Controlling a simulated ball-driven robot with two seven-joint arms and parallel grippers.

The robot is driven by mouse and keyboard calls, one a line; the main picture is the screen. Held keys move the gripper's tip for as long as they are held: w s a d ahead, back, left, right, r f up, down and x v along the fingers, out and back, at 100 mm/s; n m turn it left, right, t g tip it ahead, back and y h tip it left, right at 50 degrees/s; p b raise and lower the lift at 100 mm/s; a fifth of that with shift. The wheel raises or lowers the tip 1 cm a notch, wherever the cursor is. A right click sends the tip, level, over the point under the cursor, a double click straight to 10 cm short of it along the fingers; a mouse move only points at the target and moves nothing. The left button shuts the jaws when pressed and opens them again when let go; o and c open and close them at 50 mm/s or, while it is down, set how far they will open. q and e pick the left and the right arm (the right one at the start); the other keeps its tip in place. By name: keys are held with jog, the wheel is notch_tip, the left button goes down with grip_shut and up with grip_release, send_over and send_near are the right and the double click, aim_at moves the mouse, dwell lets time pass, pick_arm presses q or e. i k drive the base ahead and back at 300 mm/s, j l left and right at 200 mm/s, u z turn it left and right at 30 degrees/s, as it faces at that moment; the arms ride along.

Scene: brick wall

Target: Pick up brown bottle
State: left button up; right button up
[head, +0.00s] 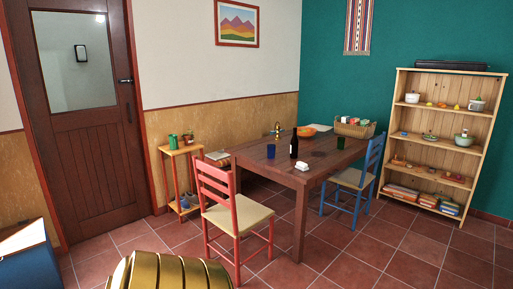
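A dark brown, nearly black bottle (294,146) with a pale label low on its body stands upright on the wooden table (262,168), near the middle of the tabletop. Neither of my grippers shows in the head view. Nothing touches the bottle as far as I can see.
A dark blue cup (271,151), a white block-like item (302,166), an orange bowl (306,131) and a basket (354,129) are on the table. A red chair (238,217) and a blue chair (357,178) flank it. Tiled floor (333,249) lies open in front.

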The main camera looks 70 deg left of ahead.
aim_at(294, 146)
jog(key=u, duration=1.95)
